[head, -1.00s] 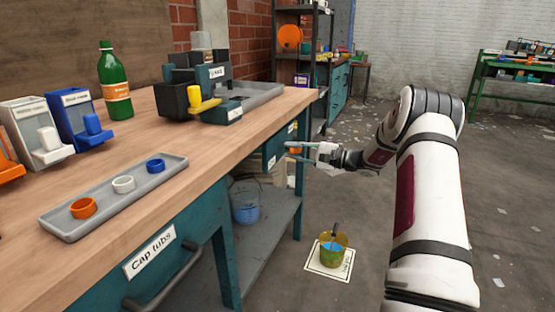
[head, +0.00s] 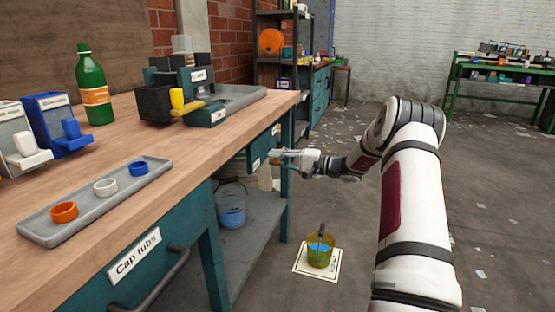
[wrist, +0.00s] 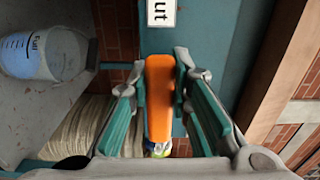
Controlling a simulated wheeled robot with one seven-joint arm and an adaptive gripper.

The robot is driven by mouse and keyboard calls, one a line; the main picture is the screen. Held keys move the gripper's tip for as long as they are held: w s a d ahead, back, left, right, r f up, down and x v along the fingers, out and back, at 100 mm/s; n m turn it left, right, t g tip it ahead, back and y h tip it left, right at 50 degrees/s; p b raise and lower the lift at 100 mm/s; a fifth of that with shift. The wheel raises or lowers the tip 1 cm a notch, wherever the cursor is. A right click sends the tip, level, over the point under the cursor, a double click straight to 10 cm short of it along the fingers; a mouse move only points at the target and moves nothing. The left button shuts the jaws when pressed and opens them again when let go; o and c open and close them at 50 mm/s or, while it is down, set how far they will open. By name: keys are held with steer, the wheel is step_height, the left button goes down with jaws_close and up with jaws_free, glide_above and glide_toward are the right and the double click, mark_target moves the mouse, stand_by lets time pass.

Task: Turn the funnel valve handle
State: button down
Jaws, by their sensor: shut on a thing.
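The orange valve handle (wrist: 159,98) stands lengthwise in the middle of the wrist view, between the two fingers. My gripper (wrist: 160,72) is shut on it, with a finger on each side. In the head view my gripper (head: 285,158) is at the bench's far end, below the tabletop, and a bit of orange shows at its fingertips. A teal panel (wrist: 222,50) lies behind the handle, with a white label (wrist: 161,12) ending in "ut". The funnel itself cannot be made out.
The wooden bench (head: 190,135) carries a grey tray (head: 150,183) with cap rings, a green bottle (head: 92,85) and dispensers. A bucket (head: 232,205) stands on the lower shelf. A yellow-green container (head: 320,250) sits on a floor mat.

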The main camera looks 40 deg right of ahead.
steer(key=c, duration=1.4)
jaws_free()
steer(key=shift+c, duration=0.2)
steer(key=v, duration=1.2)
